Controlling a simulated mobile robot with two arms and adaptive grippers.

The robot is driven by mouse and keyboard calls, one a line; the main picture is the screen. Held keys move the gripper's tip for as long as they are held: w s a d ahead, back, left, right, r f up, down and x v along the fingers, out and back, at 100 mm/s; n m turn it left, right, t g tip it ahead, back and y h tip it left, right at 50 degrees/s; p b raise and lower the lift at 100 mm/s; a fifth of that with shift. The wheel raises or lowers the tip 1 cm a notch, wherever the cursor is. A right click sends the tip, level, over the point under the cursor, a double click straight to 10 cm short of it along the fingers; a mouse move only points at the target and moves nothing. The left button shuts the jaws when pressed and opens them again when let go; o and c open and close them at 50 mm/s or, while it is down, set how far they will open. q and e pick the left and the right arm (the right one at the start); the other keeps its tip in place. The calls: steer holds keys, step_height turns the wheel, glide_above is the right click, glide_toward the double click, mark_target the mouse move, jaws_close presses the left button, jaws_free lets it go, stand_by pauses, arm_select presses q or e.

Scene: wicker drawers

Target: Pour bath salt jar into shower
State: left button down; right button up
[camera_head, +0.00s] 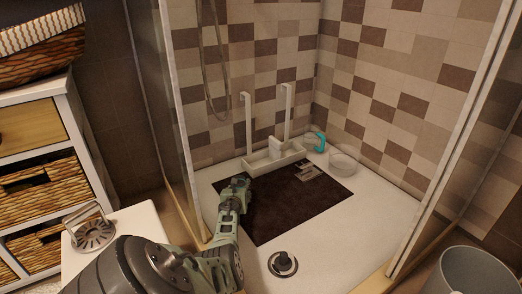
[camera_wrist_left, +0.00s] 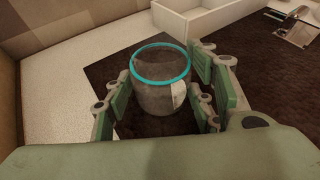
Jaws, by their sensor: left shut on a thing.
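My left gripper (camera_head: 237,186) reaches into the shower (camera_head: 340,250), above the left edge of the dark mat. In the left wrist view, the gripper's fingers (camera_wrist_left: 160,105) are on both sides of a translucent grey jar (camera_wrist_left: 158,95) with a teal rim and a pale label, and are shut on it. The jar's rim faces up in that view. Its contents are not clear. In the head view the held jar is hidden by the gripper. My right gripper is not in view.
A dark mat (camera_head: 310,205) covers part of the white shower floor. A white caddy (camera_head: 272,160), a teal-edged item (camera_head: 320,142) and a clear bowl (camera_head: 343,163) stand at the back. A dark round piece (camera_head: 282,264) sits in front. Glass panels flank the opening.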

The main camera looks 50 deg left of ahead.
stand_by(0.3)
arm_select(q)
steer(key=shift+s+d+p, duration=0.2)
steer(key=shift+d+p, duration=0.05)
steer(key=shift+p, duration=0.2)
